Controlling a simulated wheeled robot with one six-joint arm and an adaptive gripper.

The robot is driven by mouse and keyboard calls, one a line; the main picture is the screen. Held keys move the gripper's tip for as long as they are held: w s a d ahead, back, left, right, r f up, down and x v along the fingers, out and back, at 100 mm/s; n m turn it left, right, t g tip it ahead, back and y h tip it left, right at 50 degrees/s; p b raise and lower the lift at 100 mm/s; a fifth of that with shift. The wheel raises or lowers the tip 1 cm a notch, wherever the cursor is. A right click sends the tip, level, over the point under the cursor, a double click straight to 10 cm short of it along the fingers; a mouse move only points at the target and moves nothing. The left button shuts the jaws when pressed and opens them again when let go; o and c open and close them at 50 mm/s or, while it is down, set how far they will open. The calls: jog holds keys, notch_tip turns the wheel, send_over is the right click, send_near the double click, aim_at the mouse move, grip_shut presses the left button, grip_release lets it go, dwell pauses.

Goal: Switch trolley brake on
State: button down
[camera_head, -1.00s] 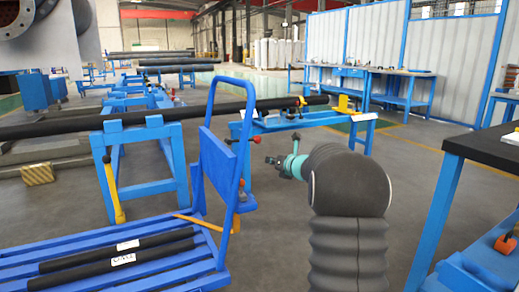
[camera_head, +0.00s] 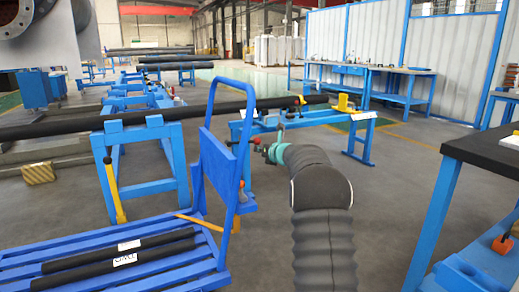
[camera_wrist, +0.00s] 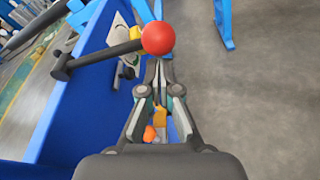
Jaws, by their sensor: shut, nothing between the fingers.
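The blue trolley (camera_head: 217,165) stands at the left in the head view, with its upright handle and panel near the middle. A lever with a red ball knob (camera_wrist: 157,38) shows in the wrist view. Its dark arm (camera_wrist: 98,53) reaches from the blue panel (camera_wrist: 85,100) toward the right. A red knob (camera_head: 257,141) also shows beside my gripper in the head view. My gripper (camera_wrist: 158,68) is shut and empty, with its fingertips just below the ball in the wrist picture. I cannot tell whether they touch it.
Two black bars (camera_head: 120,257) lie on the trolley's slats. A blue workbench with a dark top (camera_head: 485,150) stands at the right. A blue stand (camera_head: 365,116) is behind my gripper. Grey floor (camera_head: 395,195) is clear between my arm and the bench.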

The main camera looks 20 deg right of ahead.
dwell(0.4)
jog(key=shift+d+r+n+h, duration=0.15)
jog(key=shift+r+n+h, duration=0.25)
jog(key=shift+r+n, duration=0.8)
notch_tip(320, 180, up, 8)
jog(key=a+n+h+p, duration=0.1)
jog(key=a+n+p, duration=0.1)
jog(key=p, duration=0.1)
jog(key=shift+f+p, duration=0.2)
jog(key=shift+p, duration=0.2)
jog(key=s+f+b, duration=0.1)
jog(key=s+b, duration=0.4)
jog(key=s, duration=0.6)
jog(key=shift+s+d, duration=0.3)
jog(key=shift+d, duration=0.15)
